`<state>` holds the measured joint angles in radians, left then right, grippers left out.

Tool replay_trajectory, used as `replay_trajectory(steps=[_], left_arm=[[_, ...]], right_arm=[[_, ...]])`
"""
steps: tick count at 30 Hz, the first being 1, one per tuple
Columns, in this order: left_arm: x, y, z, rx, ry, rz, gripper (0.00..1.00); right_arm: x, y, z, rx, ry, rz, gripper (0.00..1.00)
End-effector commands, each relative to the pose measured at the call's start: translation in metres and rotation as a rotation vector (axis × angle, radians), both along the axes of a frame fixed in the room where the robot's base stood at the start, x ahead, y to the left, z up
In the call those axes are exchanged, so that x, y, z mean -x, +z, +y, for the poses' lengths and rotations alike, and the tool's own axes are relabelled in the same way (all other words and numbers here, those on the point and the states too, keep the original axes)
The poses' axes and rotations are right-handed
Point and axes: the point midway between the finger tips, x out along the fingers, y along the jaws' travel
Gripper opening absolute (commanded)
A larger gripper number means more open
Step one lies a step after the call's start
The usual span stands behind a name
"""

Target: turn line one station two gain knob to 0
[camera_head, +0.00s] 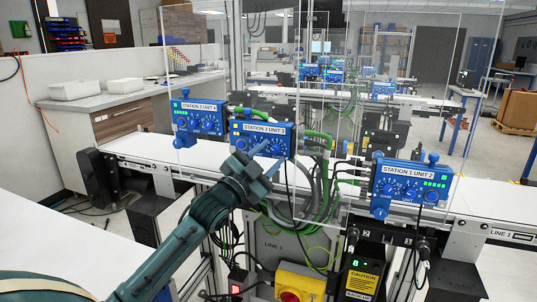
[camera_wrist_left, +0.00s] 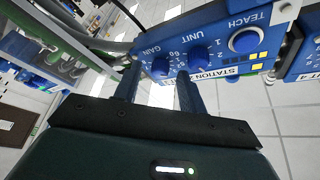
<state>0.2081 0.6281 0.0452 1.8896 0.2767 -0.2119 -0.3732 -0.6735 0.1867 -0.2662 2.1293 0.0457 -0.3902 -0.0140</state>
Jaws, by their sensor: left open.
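The left wrist view shows a blue panel with a GAIN knob (camera_wrist_left: 160,68), a UNIT knob (camera_wrist_left: 197,57) and a TEACH button (camera_wrist_left: 245,40). My left gripper (camera_wrist_left: 156,80) is open, with its fingertips either side of the GAIN knob. Contact with the knob and its exact setting cannot be told. The panel's label is partly hidden, with STATION readable. My right gripper is not in view.
Another blue unit (camera_head: 197,118) stands to the left, and one labelled Station 1 Unit 2 (camera_head: 410,184) to the right. A white conveyor belt (camera_head: 140,147) runs behind. Clear panels, green cables, a yellow emergency-stop box (camera_head: 300,280) and a caution-marked box (camera_head: 360,281) crowd the area.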

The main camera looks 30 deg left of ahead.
Motion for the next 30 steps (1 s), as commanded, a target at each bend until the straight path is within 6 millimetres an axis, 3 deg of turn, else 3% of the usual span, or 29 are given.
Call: replay_trajectory(steps=[9,24,30], left_arm=[[-0.0021,0.0003,-0.0005,0.000,0.000,0.000,0.40],[-0.0019,0.0001,-0.0005,0.001,-0.001,0.001,0.00],[-0.0019,-0.0001,-0.0007,0.009,-0.001,-0.001,0.00]], right_arm=[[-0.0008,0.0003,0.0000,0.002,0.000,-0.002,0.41],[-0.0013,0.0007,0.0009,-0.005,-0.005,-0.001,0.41],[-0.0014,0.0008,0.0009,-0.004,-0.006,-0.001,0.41]])
